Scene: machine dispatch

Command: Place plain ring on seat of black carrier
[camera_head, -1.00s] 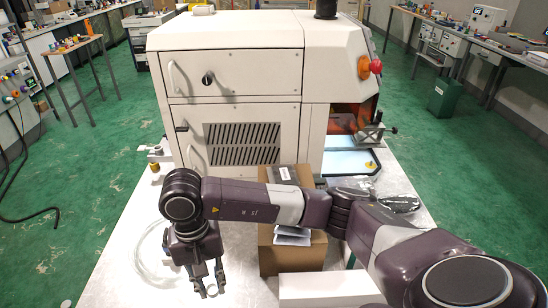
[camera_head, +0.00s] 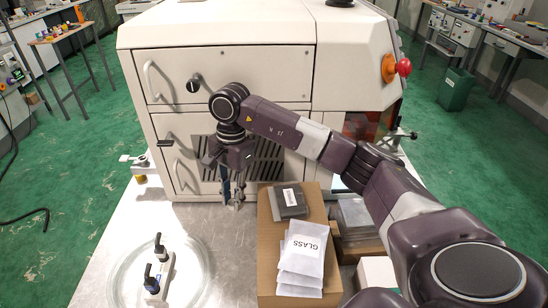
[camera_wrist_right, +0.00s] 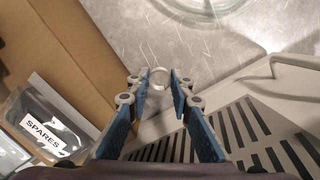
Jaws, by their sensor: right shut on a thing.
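My right gripper (camera_head: 234,204) hangs fingers-down in front of the vented machine front, left of the cardboard box. In the wrist view its blue-padded fingers (camera_wrist_right: 158,92) are shut on a small pale plain ring (camera_wrist_right: 160,74), held at the fingertips. The ring is too small to make out clearly in the head view. I cannot make out a black carrier or its seat in either current view. My left gripper is not in view.
A cardboard box (camera_head: 268,262) bears a dark labelled packet (camera_head: 290,203) and white GLASS envelopes (camera_head: 303,256). A round clear dish (camera_head: 207,270) with a black-handled fixture (camera_head: 154,284) is at front left. Bare metal table (camera_head: 232,250) lies between dish and box.

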